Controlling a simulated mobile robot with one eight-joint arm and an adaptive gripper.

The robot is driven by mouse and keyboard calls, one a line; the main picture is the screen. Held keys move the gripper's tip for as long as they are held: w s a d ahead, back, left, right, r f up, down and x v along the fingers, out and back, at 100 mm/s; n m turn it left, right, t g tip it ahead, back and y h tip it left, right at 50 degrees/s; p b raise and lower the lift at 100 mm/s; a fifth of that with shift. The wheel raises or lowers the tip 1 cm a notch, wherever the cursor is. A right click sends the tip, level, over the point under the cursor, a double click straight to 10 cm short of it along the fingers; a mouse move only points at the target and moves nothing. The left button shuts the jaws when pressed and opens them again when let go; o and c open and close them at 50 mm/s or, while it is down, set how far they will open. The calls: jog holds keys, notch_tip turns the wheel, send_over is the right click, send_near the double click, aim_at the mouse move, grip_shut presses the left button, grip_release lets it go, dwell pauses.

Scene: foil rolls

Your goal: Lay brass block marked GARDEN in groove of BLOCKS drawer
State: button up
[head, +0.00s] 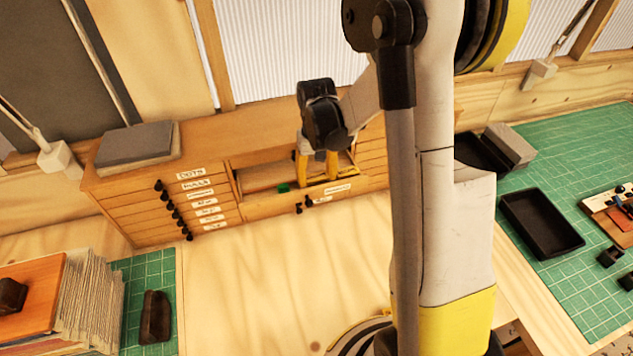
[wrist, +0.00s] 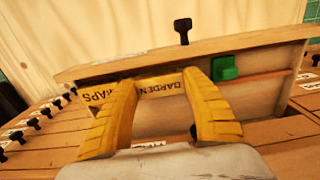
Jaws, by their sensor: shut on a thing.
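My gripper (head: 318,172) reaches down into an open drawer (head: 262,190) of the wooden cabinet. In the wrist view its two yellow fingers (wrist: 160,82) are shut on a brass block marked GARDEN (wrist: 158,89), just behind the drawer front (wrist: 255,52). Another brass-coloured piece with the letters MAPS (wrist: 98,96) shows beside the left finger. A green piece (wrist: 224,68) sits to the right of the fingers; it also shows in the head view (head: 284,187). The drawer's label is too small to read. The groove under the block is hidden, so I cannot tell whether the block rests in it.
Closed labelled drawers with black knobs (head: 186,216) stand to the left of the open one. The bench in front of the cabinet (head: 270,270) is clear. A black tray (head: 541,222) lies on the green mat at right. Stacked cards (head: 85,300) stand at lower left.

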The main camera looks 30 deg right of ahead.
aim_at(316, 176)
jog(key=shift+f, duration=0.35)
jog(key=shift+f, duration=0.15)
jog(key=o, duration=1.1)
notch_tip(316, 176, up, 12)
jog(key=s+a+r+n+t, duration=0.1)
jog(key=s+a+r+t, duration=0.2)
jog(key=s+a, duration=0.2)
jog(key=s+a+r+n+t, duration=0.1)
jog(key=s+a+r+t, duration=0.3)
jog(key=s, duration=0.7)
jog(key=shift+a+r, duration=0.15)
jog(key=shift+a, duration=0.6)
